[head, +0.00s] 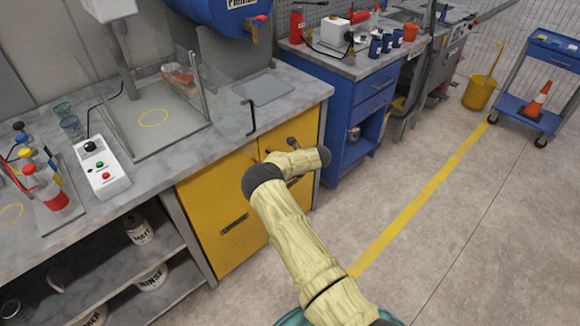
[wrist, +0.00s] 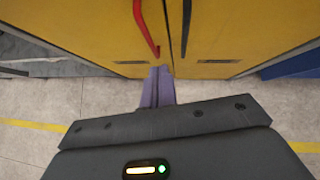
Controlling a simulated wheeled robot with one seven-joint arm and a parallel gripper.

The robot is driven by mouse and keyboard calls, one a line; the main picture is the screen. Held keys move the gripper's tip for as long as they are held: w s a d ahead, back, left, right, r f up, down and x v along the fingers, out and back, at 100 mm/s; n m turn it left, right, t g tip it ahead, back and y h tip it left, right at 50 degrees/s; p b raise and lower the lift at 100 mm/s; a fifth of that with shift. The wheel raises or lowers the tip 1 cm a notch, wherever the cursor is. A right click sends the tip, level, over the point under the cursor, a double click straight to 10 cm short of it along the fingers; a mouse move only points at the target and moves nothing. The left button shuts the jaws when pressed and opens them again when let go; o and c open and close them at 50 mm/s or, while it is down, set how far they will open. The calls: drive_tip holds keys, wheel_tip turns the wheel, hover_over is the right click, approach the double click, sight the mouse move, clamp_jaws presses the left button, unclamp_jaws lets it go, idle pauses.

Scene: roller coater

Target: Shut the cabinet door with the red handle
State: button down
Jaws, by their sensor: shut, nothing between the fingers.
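The yellow cabinet door with the red handle (head: 220,205) is under the bench in the head view, partly behind my arm. In the wrist view, this door (wrist: 95,30) is on the left and its red handle (wrist: 146,27) runs down near its inner edge. A yellow door with a dark handle (wrist: 186,22) is beside it on the right. A narrow dark seam separates the doors; I cannot tell how far the red-handled door stands open. My gripper (wrist: 160,72) is shut and empty, its fingertips near the doors' lower edges by the seam. Contact is unclear.
The grey bench top (head: 310,88) overhangs the cabinet. An open shelf (head: 150,265) with several cans adjoins it on the left, and a blue cabinet (head: 355,110) stands on the right.

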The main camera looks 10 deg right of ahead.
drive_tip(key=v, duration=0.3)
drive_tip(key=a+v, duration=0.1)
drive_tip(key=v, duration=0.1)
drive_tip(key=shift+s+d+r, duration=0.1)
drive_tip(key=shift+s+r, duration=0.1)
drive_tip(key=shift+r, duration=0.25)
drive_tip(key=shift+d, duration=0.1)
drive_tip(key=d+r+m+t+h+p, duration=0.1)
drive_tip(key=d+r+m+t+h, duration=0.15)
drive_tip(key=d+r+m, duration=0.4)
drive_tip(key=d+r+m+t+h+p, duration=0.15)
drive_tip(key=d+r+m+h, duration=0.25)
drive_tip(key=r+m, duration=0.6)
drive_tip(key=s+a+r+m+g+p, duration=0.1)
drive_tip(key=s+a+r+m+g, duration=0.1)
drive_tip(key=s+m, duration=0.7)
drive_tip(key=s+a+r+m+g+p, duration=0.1)
drive_tip(key=s+a+r+m+g, duration=0.2)
drive_tip(key=s+m, duration=0.6)
drive_tip(key=s+a+r+m+g, duration=0.3)
drive_tip(key=s+a+m, duration=0.3)
drive_tip(key=s, duration=1.2)
drive_tip(key=r+m, duration=0.1)
drive_tip(key=m, duration=0.3)
drive_tip(key=shift+s+p, duration=0.15)
drive_tip(key=shift+p, duration=0.25)
